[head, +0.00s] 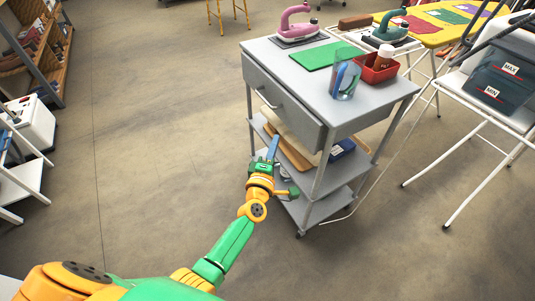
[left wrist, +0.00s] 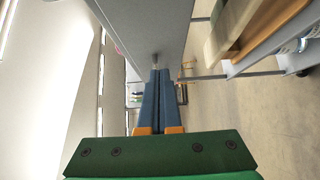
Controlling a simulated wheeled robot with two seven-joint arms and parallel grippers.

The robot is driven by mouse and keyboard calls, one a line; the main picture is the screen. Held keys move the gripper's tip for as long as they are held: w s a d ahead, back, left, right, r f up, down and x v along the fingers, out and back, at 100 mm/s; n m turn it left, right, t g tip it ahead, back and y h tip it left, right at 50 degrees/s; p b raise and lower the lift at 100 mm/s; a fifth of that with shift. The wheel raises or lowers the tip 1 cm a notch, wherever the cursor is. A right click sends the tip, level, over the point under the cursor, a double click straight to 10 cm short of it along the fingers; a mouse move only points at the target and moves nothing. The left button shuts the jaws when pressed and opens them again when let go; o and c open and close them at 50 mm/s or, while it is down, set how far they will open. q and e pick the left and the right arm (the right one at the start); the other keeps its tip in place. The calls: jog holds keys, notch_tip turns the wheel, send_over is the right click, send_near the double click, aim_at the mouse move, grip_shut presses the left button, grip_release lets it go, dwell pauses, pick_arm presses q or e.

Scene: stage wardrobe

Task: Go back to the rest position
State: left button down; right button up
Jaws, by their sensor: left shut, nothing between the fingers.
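My left gripper (head: 273,147) is shut and empty, beside the front left of a grey trolley (head: 355,105). In the left wrist view, its blue fingers (left wrist: 156,75) lie together with nothing between them. They are just in front of the trolley's drawer (left wrist: 155,25), and I cannot tell whether they touch it. The drawer (head: 280,105) has a bar handle on its front and appears to stand out from the trolley body. My right gripper does not show in either view.
Open floor (head: 160,120) lies left. A white stand (head: 485,120) is right.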

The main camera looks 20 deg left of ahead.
pick_arm(q)
jog(key=s+d+f+m+g+h, duration=0.15)
jog(key=s+f+m+g, duration=0.55)
jog(key=s+f, duration=0.75)
jog(key=s+a+f+m+g+h, duration=0.15)
jog(key=s+f+m+g, duration=0.25)
jog(key=s+f+m, duration=0.75)
jog(key=s+a+f+m+g+y, duration=0.1)
jog(key=s+a+f+g, duration=0.15)
jog(key=s+f, duration=0.45)
jog(key=s+a+f+m+g, duration=0.1)
jog(key=s+f+m+g, duration=0.15)
jog(key=s, duration=0.75)
notch_tip(320, 180, up, 14)
jog(key=s+g+p, duration=0.1)
jog(key=p, duration=1.3)
jog(key=shift+s+a+n, duration=0.25)
jog(key=shift+a+n, duration=0.05)
